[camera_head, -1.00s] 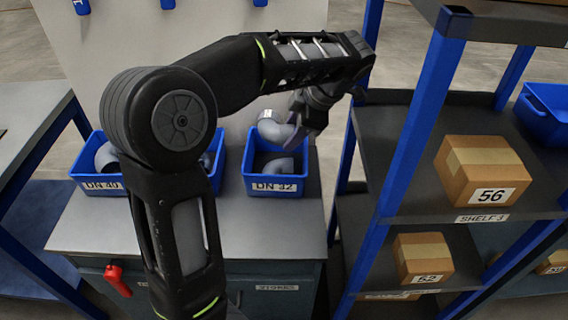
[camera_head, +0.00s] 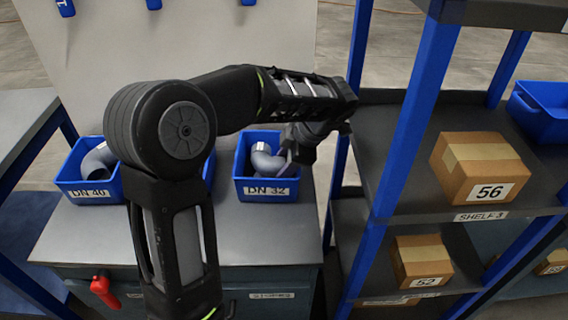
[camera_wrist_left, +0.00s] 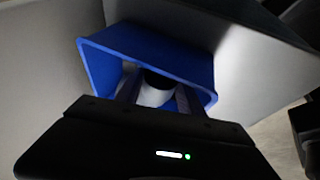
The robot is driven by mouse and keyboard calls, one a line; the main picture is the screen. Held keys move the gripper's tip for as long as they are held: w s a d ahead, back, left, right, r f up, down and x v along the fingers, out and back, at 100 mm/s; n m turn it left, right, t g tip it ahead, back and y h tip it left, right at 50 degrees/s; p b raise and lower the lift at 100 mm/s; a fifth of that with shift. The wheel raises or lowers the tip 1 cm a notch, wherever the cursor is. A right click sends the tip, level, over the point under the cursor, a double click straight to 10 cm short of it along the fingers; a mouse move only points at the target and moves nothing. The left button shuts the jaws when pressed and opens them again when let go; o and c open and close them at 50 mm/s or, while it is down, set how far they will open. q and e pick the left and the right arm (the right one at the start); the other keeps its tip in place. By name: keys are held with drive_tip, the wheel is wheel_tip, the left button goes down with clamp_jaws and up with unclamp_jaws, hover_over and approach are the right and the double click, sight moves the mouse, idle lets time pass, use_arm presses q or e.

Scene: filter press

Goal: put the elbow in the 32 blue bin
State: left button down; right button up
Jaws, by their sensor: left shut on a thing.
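The blue bin labelled DN 32 (camera_head: 268,190) stands on the grey cabinet top; its rim also shows in the left wrist view (camera_wrist_left: 150,50). The grey elbow (camera_head: 264,160) is inside the bin's opening. My left gripper (camera_head: 288,160) reaches in over the bin's right side and is shut on the elbow. In the left wrist view the fingers (camera_wrist_left: 155,95) hold the pale elbow (camera_wrist_left: 152,92) within the bin walls. I cannot tell whether the elbow touches the bin floor. My right gripper is not in view.
A DN 40 blue bin (camera_head: 88,194) with a grey elbow (camera_head: 98,160) stands to the left. Another bin is mostly hidden behind my left arm. A shelf rack with a blue post (camera_head: 418,110) and boxes (camera_head: 484,170) stands close on the right.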

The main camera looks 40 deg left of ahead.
use_arm(q)
drive_tip(key=shift+f, duration=0.15)
drive_tip(key=c, duration=1)
unclamp_jaws()
